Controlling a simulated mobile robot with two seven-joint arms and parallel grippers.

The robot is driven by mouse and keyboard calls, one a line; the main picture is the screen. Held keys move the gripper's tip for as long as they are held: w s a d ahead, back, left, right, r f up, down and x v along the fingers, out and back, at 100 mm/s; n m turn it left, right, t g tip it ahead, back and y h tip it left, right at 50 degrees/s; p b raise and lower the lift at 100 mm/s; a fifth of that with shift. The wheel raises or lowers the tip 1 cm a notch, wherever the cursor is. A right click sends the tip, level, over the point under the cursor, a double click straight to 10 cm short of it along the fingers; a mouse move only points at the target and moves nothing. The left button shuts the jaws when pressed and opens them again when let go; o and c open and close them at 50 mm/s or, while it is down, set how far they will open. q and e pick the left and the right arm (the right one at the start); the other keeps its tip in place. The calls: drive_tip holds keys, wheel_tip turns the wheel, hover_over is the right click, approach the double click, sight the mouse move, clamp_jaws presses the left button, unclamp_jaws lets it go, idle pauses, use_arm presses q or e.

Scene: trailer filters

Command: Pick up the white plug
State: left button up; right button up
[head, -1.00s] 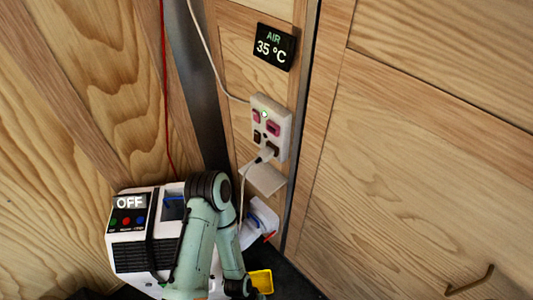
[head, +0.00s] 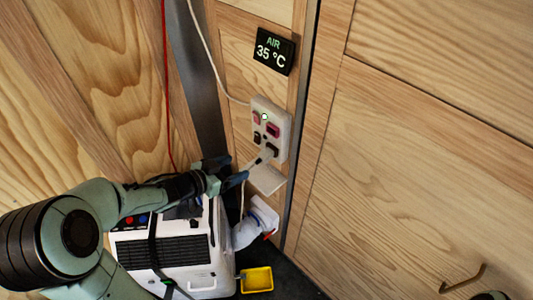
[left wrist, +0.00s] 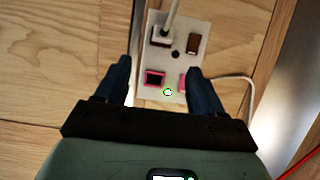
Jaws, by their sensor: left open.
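The white plug (head: 267,154) sits in the lower part of the white wall outlet panel (head: 284,118), with its white cable hanging down. In the left wrist view the plug (left wrist: 164,38) shows at the top of the panel, its cable running up out of frame. My left gripper (head: 237,170) is open and empty, just left of and slightly below the plug. In the left wrist view the two dark fingers of the gripper (left wrist: 158,68) stand apart on either side of the panel. The plug lies beyond the fingertips, not between them. My right gripper is not visible.
A white box-shaped unit (head: 205,270) stands below my left arm. A small white shelf (head: 268,180) is under the panel. A yellow tray (head: 257,280) is on the dark floor. A temperature display (head: 273,49) hangs above. Wooden walls close in both sides.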

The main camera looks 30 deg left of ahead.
use_arm(q)
approach(261, 156)
drive_tip(key=x, duration=0.4)
drive_tip(key=shift+w+d+f, duration=0.1)
drive_tip(key=shift+d, duration=0.25)
drive_tip(key=shift+a+x, duration=0.1)
drive_tip(key=shift+x, duration=1.45)
drive_tip(key=shift+a+x, duration=0.15)
drive_tip(key=shift+x, duration=1.4)
drive_tip(key=c, duration=1.2)
